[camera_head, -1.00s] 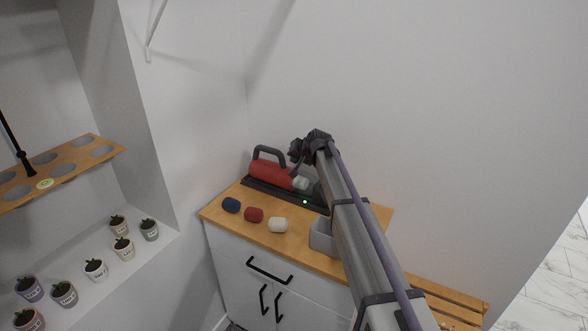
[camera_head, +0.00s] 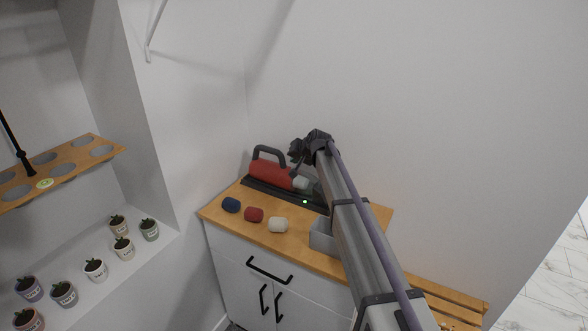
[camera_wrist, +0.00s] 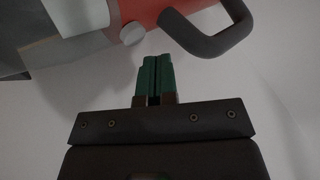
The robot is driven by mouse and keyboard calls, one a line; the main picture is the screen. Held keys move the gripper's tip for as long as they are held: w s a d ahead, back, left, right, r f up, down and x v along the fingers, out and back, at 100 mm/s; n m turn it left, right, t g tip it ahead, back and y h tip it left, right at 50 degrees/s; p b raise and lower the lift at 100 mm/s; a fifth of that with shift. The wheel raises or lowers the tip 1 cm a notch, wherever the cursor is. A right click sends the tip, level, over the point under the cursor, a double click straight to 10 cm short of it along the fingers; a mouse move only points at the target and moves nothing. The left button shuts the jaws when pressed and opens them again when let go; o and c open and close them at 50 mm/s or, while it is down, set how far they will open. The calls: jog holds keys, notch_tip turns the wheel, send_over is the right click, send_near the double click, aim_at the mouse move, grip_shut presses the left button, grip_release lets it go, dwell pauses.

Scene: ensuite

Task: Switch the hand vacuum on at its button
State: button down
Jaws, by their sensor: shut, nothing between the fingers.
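The hand vacuum (camera_head: 268,174) has a red body, a dark loop handle and a pale front end. It lies in a dark base (camera_head: 262,190) with a green light, at the back of the wooden cabinet top. In the wrist view the vacuum (camera_wrist: 142,10) is upside down at the top edge, with a pale round button (camera_wrist: 132,33) beside the handle. My gripper (camera_wrist: 154,58) is shut and empty, its green fingertips together. The tips point towards the vacuum and appear just short of the button; contact cannot be told. In the head view my gripper (camera_head: 294,166) is above the vacuum's right part.
Blue (camera_head: 231,205), red (camera_head: 254,214) and white (camera_head: 278,225) rolls lie in front of the base. A grey bin (camera_head: 322,238) stands to their right, partly behind my arm. A white wall is close behind the vacuum. Several potted plants stand on the left ledge.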

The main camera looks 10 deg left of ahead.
jog(key=shift+f+b, duration=0.3)
jog(key=shift+f, duration=0.15)
jog(key=shift+f+b, duration=0.45)
jog(key=shift+b, duration=0.05)
dwell(0.3)
jog(key=shift+r+p, duration=0.9)
jog(key=shift+p, duration=0.05)
notch_tip(320, 180, up, 6)
jog(key=p, duration=0.6)
